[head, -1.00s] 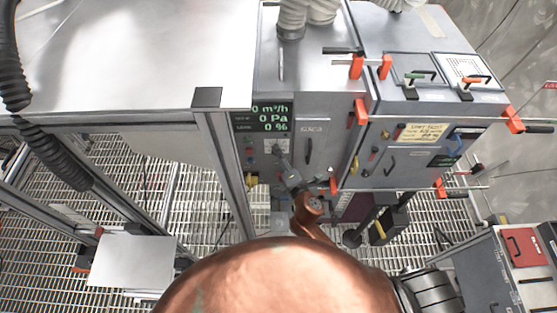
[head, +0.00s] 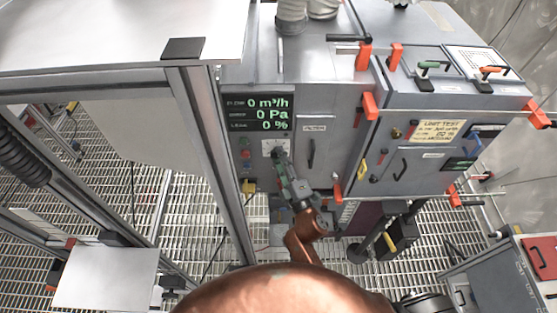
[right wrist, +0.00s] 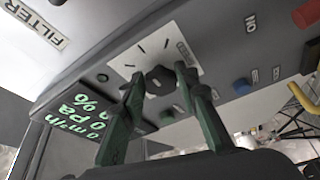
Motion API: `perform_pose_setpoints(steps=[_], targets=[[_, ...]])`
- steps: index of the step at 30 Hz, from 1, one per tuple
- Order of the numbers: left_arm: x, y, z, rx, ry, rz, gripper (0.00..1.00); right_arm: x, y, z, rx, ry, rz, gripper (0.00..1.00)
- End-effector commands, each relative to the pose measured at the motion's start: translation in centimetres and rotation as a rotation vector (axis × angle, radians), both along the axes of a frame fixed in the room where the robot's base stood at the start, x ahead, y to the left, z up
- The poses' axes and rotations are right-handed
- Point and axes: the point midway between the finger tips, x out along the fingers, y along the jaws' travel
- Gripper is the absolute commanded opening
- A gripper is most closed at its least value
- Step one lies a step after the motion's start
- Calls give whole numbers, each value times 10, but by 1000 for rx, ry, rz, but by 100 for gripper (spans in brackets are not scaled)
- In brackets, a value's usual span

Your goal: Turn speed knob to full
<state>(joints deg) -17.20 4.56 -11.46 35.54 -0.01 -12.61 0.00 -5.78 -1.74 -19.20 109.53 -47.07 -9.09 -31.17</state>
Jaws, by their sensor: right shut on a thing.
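The speed knob (right wrist: 159,79) is a small dark knob on a white dial plate with black tick marks, seen close in the right wrist view. In the head view the dial plate (head: 268,146) sits under the display, and the gripper largely hides the knob. My right gripper (head: 279,157) reaches up to the panel from below. In the right wrist view its two green fingers (right wrist: 160,84) stand on either side of the knob, shut on it. The display (head: 262,113) reads 0 m³/h, 0 Pa and 0 %. My left gripper is not in view.
Coloured buttons (head: 245,150) and a yellow part (head: 249,186) lie left of the dial. A metal frame post (head: 212,160) stands left of the panel. Orange-handled clamps (head: 370,106) and a black handle (head: 311,153) are to the right. Grating covers the floor.

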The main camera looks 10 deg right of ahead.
Motion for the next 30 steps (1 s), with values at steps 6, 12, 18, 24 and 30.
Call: perform_pose_setpoints(steps=[6,12,18,24,30], targets=[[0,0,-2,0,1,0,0,0,0,0,16,-2,-1,4],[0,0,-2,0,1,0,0,0,0,0,16,-2,-1,4],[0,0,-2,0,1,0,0,0,0,0,16,-2,-1,37],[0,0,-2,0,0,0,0,0,0,0,15,-2,0,46],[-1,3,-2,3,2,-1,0,0,0,0,14,-2,0,46]])
